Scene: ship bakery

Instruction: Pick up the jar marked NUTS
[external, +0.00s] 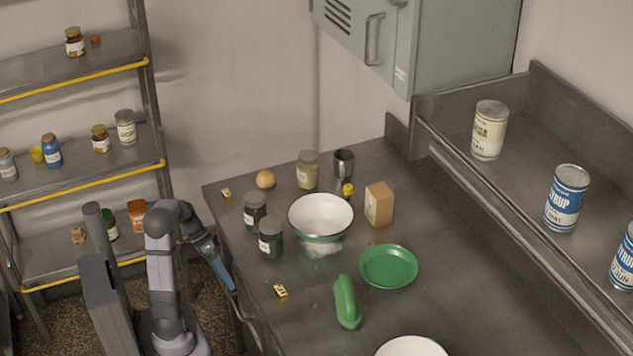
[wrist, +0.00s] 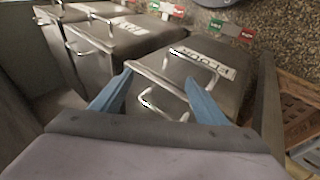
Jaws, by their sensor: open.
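Two dark jars with pale labels, one behind (external: 255,209) and one in front (external: 270,238), stand upright near the left edge of the counter. A tan-filled jar (external: 307,170) stands further back. I cannot read their labels, so I cannot tell which is marked NUTS. More jars stand on the left rack, including one on its top shelf (external: 75,42). My gripper (external: 232,284) is low beside the counter's left edge, apart from the jars. In the wrist view its blue fingers (wrist: 159,77) are spread and empty, facing grey bins.
A white bowl (external: 320,216) stands right of the dark jars, with a tan box (external: 379,203), green plate (external: 388,266) and green cucumber-like vegetable (external: 346,302) nearby. The counter's left edge (external: 228,236) is beside my arm. Lidded bins with handles (wrist: 195,75) fill the wrist view.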

